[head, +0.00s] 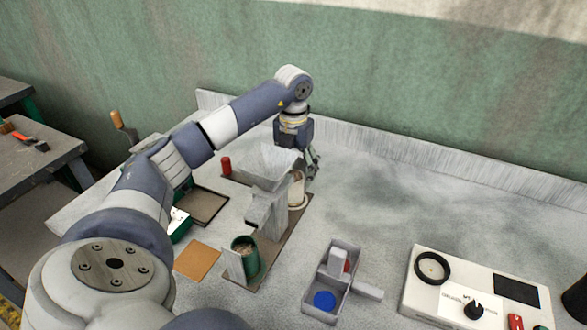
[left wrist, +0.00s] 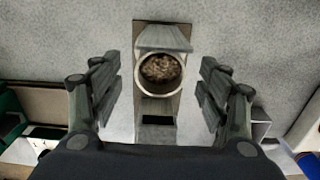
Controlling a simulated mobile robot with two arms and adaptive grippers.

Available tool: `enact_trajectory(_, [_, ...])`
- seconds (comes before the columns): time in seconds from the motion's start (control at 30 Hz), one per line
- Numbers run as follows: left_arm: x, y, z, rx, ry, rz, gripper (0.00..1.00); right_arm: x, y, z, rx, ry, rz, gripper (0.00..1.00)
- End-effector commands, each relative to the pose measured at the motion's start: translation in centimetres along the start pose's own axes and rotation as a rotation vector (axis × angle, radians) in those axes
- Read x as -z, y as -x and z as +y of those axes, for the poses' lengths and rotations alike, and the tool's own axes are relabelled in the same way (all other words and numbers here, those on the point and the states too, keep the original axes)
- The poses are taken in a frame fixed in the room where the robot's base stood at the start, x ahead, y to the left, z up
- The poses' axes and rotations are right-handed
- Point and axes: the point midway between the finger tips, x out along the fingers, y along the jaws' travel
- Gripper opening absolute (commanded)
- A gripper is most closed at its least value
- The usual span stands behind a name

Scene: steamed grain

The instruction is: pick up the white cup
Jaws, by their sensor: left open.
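The white cup (head: 298,190) stands behind the grey hopper device, on the far part of its brown base, partly hidden by the hopper. In the left wrist view the cup (left wrist: 160,88) is seen from above, with a pale rim and brown grain inside. My left gripper (head: 312,166) points down just above the cup. In the left wrist view its fingers (left wrist: 160,92) are open, one on each side of the cup, with a visible gap on both sides. My right gripper is not in view.
The grey hopper (head: 268,175) stands close in front of the cup. A green cup (head: 245,258) is at the base's near end. A grey divided tray (head: 340,285) and a white control box (head: 470,300) are at right.

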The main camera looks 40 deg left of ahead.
Motion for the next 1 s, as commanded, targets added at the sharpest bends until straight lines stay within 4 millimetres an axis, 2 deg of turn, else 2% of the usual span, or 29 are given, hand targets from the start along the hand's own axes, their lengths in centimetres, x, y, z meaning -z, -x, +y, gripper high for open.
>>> enact_trajectory(0.1, [0.0,0.0,0.0,0.000,0.000,0.000,0.69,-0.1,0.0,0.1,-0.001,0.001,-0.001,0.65])
enact_trajectory(0.13, [0.0,0.0,0.0,0.000,0.000,0.000,0.65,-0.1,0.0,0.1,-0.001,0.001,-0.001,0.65])
enact_trajectory(0.4, [0.0,0.0,0.0,0.000,0.000,0.000,0.04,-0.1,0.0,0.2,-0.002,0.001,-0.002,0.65])
enact_trajectory(0.43, [0.0,0.0,0.0,0.000,0.000,0.000,0.04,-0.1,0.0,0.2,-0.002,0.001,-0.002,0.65])
enact_trajectory(0.47, [0.0,0.0,0.0,0.000,0.000,0.000,0.00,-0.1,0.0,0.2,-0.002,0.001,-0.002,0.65])
enact_trajectory(0.77, [-0.1,0.4,0.0,0.001,0.000,-0.002,0.00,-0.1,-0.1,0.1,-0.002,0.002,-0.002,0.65])
enact_trajectory(0.87, [-0.1,1.2,0.0,0.001,0.000,-0.003,0.00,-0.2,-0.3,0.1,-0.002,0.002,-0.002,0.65])
enact_trajectory(1.0, [-0.1,3.2,0.0,0.001,0.001,-0.006,0.00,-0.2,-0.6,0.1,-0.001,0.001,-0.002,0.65])
